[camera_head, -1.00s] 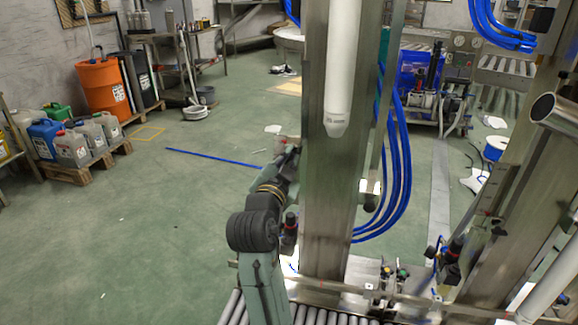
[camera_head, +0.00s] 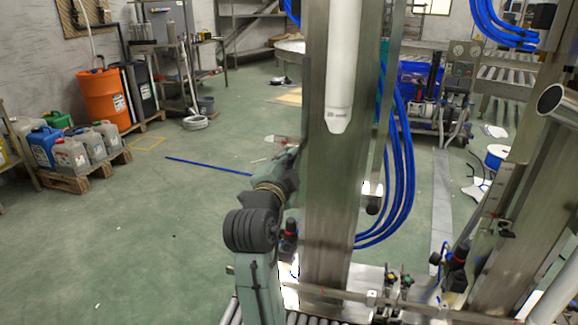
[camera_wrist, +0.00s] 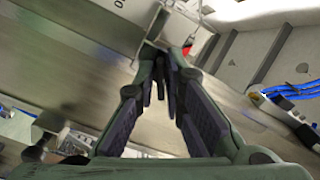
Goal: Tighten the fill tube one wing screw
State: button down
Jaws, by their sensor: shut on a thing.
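My gripper (camera_wrist: 166,72) is in the wrist view, its two dark fingers drawn together at the tips in front of a metal bracket (camera_wrist: 152,55). The tips close on something small, which I take to be the wing screw; the fingers hide it, so its shape and angle cannot be told. A red part (camera_wrist: 187,48) shows just beyond the right fingertip. In the head view my forearm reaches up to the left side of the steel column (camera_head: 335,200), and the fingertips are too small to make out. A white fill tube (camera_head: 343,65) hangs in front of that column.
Blue hoses (camera_head: 402,170) loop down right of the column. A second steel post (camera_head: 500,220) and an open metal pipe end (camera_head: 550,98) stand at right. Rollers (camera_head: 300,318) lie at the bottom. The green floor (camera_head: 130,230) at left is largely clear.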

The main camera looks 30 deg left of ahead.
jog(key=shift+a+r, duration=0.1)
jog(key=shift+s+m+b, duration=0.1)
jog(key=shift+m+b, duration=0.6)
jog(key=shift+b, duration=0.05)
jog(key=m+b, duration=0.1)
jog(key=m, duration=0.2)
jog(key=shift+b, duration=0.3)
jog(key=shift+m+b, duration=0.35)
jog(key=shift+m, duration=0.15)
jog(key=c, duration=1.8)
grip_release()
jog(key=shift+o, duration=0.2)
jog(key=v, duration=0.6)
